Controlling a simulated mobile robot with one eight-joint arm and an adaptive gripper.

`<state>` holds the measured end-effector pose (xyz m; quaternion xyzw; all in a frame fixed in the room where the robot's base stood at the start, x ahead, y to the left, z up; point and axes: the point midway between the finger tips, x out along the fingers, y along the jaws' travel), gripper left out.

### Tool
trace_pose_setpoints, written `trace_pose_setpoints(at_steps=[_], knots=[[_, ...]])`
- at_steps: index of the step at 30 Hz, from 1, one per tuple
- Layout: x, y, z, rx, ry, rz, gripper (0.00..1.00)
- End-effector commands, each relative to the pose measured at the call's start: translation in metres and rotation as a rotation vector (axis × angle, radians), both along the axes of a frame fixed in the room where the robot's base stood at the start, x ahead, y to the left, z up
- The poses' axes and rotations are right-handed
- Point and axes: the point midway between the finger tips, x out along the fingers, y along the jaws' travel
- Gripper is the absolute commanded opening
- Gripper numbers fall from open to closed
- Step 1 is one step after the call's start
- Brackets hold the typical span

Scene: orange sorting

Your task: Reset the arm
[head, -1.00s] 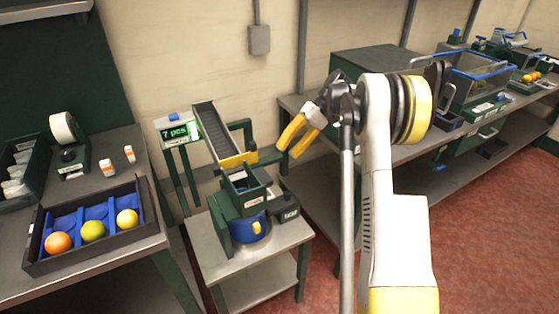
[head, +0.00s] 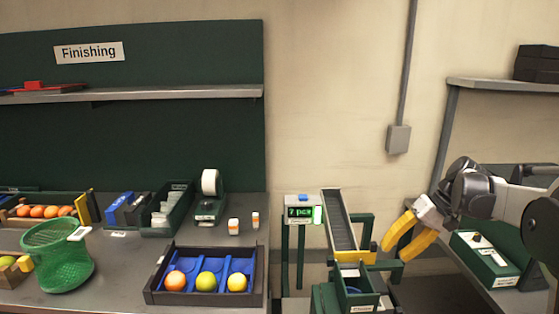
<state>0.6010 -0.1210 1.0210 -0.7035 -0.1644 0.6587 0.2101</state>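My gripper (head: 393,254) has two yellow fingers and is in the head view at the right. The fingers point down and to the left, with a gap between them and nothing held. It hangs in front of the wall, just right of the dark sloping conveyor (head: 340,218) in the picture. My arm enters from the right edge, and much of it is outside the view.
A dark tray (head: 205,298) with blue compartments holds one orange and two yellowish fruits on the left bench. A green mesh basket (head: 60,262) and a crate of oranges (head: 15,224) stand further left. A counter display (head: 301,212) reads "7 pcs".

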Motion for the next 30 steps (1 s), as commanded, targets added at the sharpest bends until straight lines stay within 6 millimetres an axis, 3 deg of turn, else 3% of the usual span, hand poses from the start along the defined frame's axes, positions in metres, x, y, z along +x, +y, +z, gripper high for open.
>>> trace_pose_setpoints(at_steps=[3,9,14,18,24,30], knots=[[-0.033,0.036,0.022,-0.102,-0.040,-0.026,0.38],[-0.094,0.079,0.040,-0.263,-0.140,-0.066,0.38],[-0.147,0.101,0.038,-0.374,-0.248,-0.088,0.38],[-0.191,0.113,0.026,-0.453,-0.358,-0.098,0.38],[-0.229,0.121,0.006,-0.518,-0.489,-0.102,0.38],[-0.241,0.122,-0.004,-0.538,-0.541,-0.103,0.38]])
